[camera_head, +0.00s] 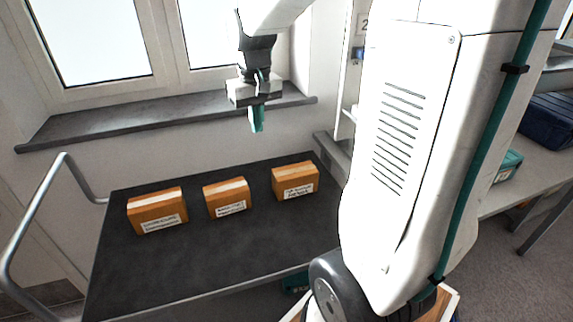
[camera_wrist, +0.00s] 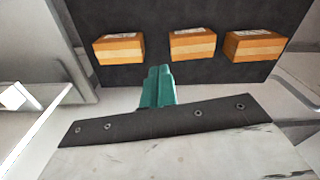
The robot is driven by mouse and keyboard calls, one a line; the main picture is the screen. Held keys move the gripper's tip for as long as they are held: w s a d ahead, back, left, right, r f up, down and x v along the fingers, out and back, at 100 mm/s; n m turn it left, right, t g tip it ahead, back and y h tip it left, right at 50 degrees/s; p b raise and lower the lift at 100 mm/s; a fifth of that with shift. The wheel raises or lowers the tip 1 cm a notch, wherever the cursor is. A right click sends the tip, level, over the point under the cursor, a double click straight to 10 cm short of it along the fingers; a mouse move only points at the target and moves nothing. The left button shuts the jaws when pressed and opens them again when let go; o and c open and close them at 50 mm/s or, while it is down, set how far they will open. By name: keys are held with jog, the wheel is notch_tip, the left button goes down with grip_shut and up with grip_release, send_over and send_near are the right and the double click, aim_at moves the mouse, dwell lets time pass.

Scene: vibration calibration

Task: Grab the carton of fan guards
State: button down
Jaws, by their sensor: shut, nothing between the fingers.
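Three small brown cartons with pale tape and white labels stand in a row on a dark cart top (camera_head: 200,268). In the head view they are the left carton (camera_head: 157,211), the middle carton (camera_head: 226,198) and the right carton (camera_head: 295,181). The label print is too small to read, so I cannot tell which holds fan guards. The wrist view shows the cartons (camera_wrist: 118,48), (camera_wrist: 193,44) and (camera_wrist: 255,45) along its top. My gripper (camera_head: 257,120) is raised above and behind the row, apart from all cartons. Its teal fingers (camera_wrist: 158,86) are shut and empty.
A metal rail handle (camera_head: 30,215) rises at the cart's left end. A window sill (camera_head: 150,118) runs behind the cart. A bench with a dark blue crate (camera_head: 548,120) and a teal box (camera_head: 508,165) stands at right. The cart's front half is clear.

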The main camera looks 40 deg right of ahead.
jog(key=w+d+f+m, duration=0.1)
jog(key=w+d+f, duration=0.3)
jog(key=d+f, duration=0.45)
jog(key=w+d+f+m, duration=0.1)
jog(key=w+d+f, duration=0.5)
jog(key=d, duration=0.4)
jog(key=shift+g, duration=0.3)
jog(key=f, duration=0.3)
jog(key=s+f, duration=0.1)
jog(key=f, duration=0.5)
jog(key=shift+s+a+f, duration=0.25)
jog(key=shift+a+f, duration=0.05)
jog(key=shift+f, duration=0.1)
jog(key=s, duration=0.1)
jog(key=s+a, duration=0.1)
jog(key=shift+s+a+f, duration=0.1)
jog(key=shift+s+f, duration=0.2)
jog(key=shift+s+a, duration=0.25)
jog(key=shift+s, duration=0.2)
